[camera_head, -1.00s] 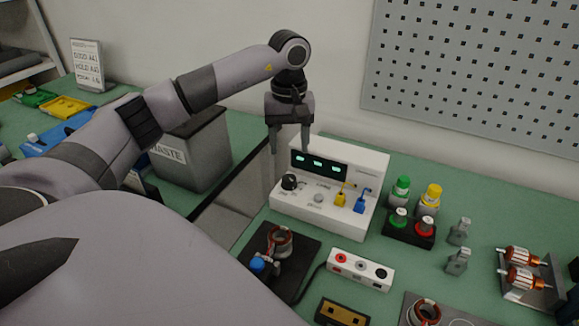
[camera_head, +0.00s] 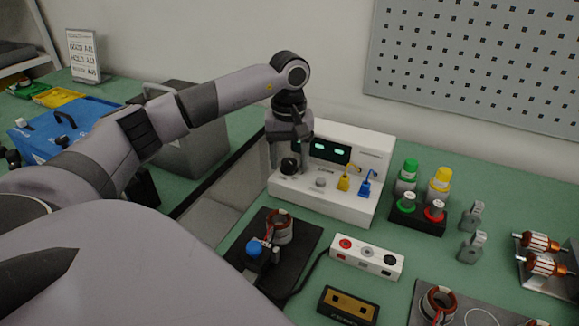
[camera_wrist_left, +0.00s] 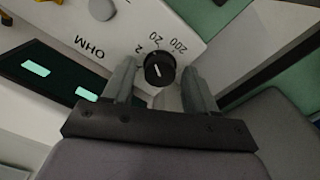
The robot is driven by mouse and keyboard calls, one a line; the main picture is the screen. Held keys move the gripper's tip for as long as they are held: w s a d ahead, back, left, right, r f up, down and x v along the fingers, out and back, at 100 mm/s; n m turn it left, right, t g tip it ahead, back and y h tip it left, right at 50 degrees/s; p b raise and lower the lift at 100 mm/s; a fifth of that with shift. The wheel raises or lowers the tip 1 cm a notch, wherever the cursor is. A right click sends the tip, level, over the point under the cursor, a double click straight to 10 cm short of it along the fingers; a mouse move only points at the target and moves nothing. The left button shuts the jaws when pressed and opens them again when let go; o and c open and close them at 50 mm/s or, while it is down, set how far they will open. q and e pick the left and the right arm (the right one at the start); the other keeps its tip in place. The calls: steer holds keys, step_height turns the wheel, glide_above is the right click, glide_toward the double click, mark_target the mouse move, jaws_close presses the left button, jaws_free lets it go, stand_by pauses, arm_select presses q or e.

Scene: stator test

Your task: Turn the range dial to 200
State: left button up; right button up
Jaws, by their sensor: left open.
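The white test meter (camera_head: 345,203) stands on the green bench with a lit dark display (camera_head: 328,148). Its black range dial (camera_head: 289,166) is on the left of its sloping front. In the left wrist view the dial (camera_wrist_left: 160,69) has a short white mark, and 2, 20 and 200 are printed around it. I cannot tell for sure which number the mark points to. My left gripper (camera_head: 288,170) is open over the dial, and in the wrist view its fingers (camera_wrist_left: 160,88) stand on either side of the dial, apart from it. My right gripper is not in view.
Yellow and blue plugs (camera_head: 343,180) sit in the meter's front, right of the dial. A black mat (camera_head: 300,262) with a wound stator (camera_head: 279,228) and a white socket strip (camera_head: 367,257) lie in front. A grey waste bin (camera_head: 190,150) stands left, behind my arm.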

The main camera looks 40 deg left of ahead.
arm_select(q)
steer(key=c, duration=0.8)
steer(key=m, duration=1.1)
steer(key=shift+m+p, duration=0.3)
steer(key=shift+m, duration=0.1)
steer(key=o, duration=0.8)
